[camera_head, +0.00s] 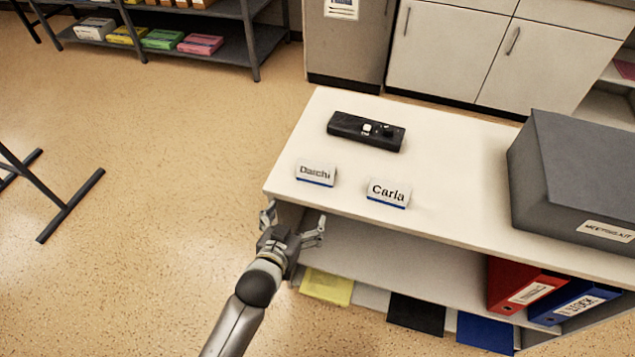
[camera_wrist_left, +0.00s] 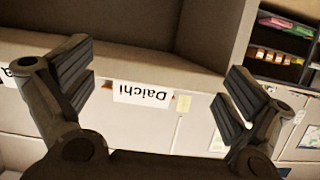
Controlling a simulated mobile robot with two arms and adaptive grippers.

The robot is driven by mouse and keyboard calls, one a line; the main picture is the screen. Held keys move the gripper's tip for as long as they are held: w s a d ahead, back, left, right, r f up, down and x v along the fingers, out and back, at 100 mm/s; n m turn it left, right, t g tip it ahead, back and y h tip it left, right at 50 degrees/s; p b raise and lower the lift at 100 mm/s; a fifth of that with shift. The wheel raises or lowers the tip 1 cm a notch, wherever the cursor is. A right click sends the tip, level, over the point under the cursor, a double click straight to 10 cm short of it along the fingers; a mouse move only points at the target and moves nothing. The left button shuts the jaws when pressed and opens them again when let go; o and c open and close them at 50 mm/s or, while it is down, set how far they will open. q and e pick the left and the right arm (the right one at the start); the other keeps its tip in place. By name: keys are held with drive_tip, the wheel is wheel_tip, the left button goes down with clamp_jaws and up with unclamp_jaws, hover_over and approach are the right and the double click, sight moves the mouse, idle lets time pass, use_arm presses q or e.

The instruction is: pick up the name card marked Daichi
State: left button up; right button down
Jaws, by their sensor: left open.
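The white name card marked Daichi (camera_head: 316,174), with a blue lower edge, stands near the front left corner of the cream shelf top (camera_head: 440,150). A second card marked Carla (camera_head: 388,192) stands to its right. My left gripper (camera_head: 294,222) is open and empty, at the shelf's front edge, just short of the Daichi card. In the left wrist view the Daichi card (camera_wrist_left: 142,94) shows upside down between the spread fingers (camera_wrist_left: 158,88), apart from both. Part of another card (camera_wrist_left: 8,76) shows at the left edge there. My right gripper is not in view.
A black device (camera_head: 366,131) lies behind the cards. A large dark grey box (camera_head: 575,175) stands at the right of the top. Red (camera_head: 520,284) and blue (camera_head: 575,302) binders stand on the shelf below. The top around the cards is clear.

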use_arm(q)
drive_tip(key=t+b, duration=0.1)
drive_tip(key=t, duration=0.1)
approach(316, 165)
drive_tip(key=shift+h, duration=0.3)
drive_tip(key=x, duration=0.4)
drive_tip(key=shift+w+a+f, duration=0.15)
drive_tip(key=shift+w+a, duration=0.15)
drive_tip(key=shift+w, duration=0.15)
drive_tip(key=shift+d+x, duration=0.15)
drive_tip(key=shift+x, duration=1.3)
drive_tip(key=shift+d+x, duration=0.1)
drive_tip(key=shift+x, duration=1.35)
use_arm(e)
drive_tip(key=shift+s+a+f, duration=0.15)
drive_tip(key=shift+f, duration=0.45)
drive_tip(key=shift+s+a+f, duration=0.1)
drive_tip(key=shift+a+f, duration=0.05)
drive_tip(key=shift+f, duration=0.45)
use_arm(q)
drive_tip(key=c, duration=0.6)
